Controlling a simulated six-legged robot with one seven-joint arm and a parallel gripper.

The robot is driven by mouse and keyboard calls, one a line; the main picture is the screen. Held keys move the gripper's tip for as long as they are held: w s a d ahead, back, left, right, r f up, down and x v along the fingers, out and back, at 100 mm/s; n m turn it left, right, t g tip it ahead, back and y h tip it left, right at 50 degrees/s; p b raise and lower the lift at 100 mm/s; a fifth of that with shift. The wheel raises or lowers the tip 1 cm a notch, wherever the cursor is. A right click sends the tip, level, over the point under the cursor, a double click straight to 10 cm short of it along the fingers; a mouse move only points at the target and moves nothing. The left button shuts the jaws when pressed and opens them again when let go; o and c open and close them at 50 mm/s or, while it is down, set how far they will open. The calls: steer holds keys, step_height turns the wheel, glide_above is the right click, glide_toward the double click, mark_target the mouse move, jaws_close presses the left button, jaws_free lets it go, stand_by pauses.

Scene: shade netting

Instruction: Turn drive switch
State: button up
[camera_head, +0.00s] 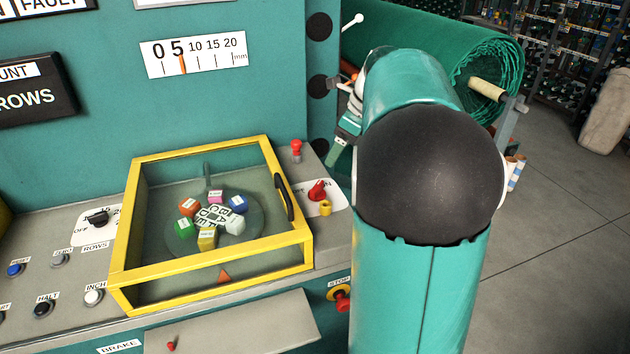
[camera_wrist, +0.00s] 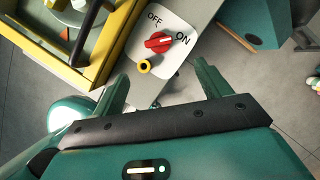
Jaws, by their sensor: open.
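The drive switch is a red rotary knob (camera_wrist: 158,42) on a white plate (camera_wrist: 172,63) marked OFF and ON. It also shows in the head view as a red knob (camera_head: 317,190) right of the yellow-framed case. In the wrist view a pale mark on the knob points toward the ON side. A small yellow cylinder (camera_wrist: 145,66) stands just below the knob. My gripper (camera_wrist: 163,88) is open and empty, its two green fingers apart, with the knob ahead between their lines and not touched. In the head view my arm hides most of the gripper.
A yellow-framed clear case (camera_head: 210,225) with coloured blocks stands left of the switch. A small red-topped lever (camera_head: 296,150) rises behind the switch, and a red STOP button (camera_head: 342,298) sits in front, below. A green netting roll (camera_head: 440,50) lies behind my arm.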

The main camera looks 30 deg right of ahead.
mark_target(317, 186)
steer(key=x, duration=1.3)
steer(key=shift+w+a+f, duration=0.15)
steer(key=shift+a+f, duration=0.1)
steer(key=shift+f, duration=0.1)
steer(key=c, duration=1)
